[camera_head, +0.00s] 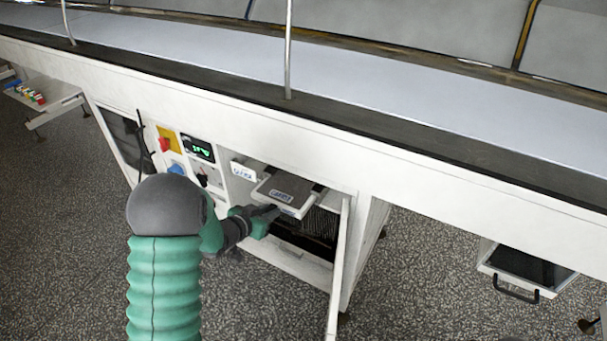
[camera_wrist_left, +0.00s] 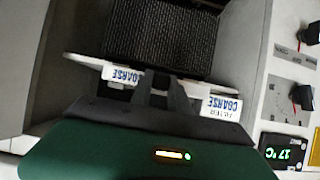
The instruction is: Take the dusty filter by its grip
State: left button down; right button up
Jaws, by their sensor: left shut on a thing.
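The filter (camera_head: 291,203) is a flat white-framed tray with a dark grey mesh and a label on its front. In the head view it sticks out of the open bay under the machine's edge. In the left wrist view its dark mesh (camera_wrist_left: 160,42) fills the top middle, and a "COARSE" label (camera_wrist_left: 122,76) shows on its white front. My left gripper (camera_head: 273,212) is at the filter's front edge. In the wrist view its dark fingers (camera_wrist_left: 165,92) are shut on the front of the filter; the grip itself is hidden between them. My right gripper is not in view.
A second white "COARSE" label (camera_wrist_left: 224,104) sits beside the filter. The control panel (camera_head: 185,155) with knobs and a green display is left of the bay. An open door (camera_head: 339,265) stands right of it. A handled drawer (camera_head: 517,292) sticks out at far right.

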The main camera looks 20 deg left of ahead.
pick_arm(q)
jog(key=s+a+p, duration=0.1)
jog(key=s, duration=1)
jog(key=shift+s+a+r+p, duration=0.15)
jog(key=shift+s+a+p, duration=0.15)
jog(key=shift+p, duration=0.05)
dwell(0.3)
dwell(0.4)
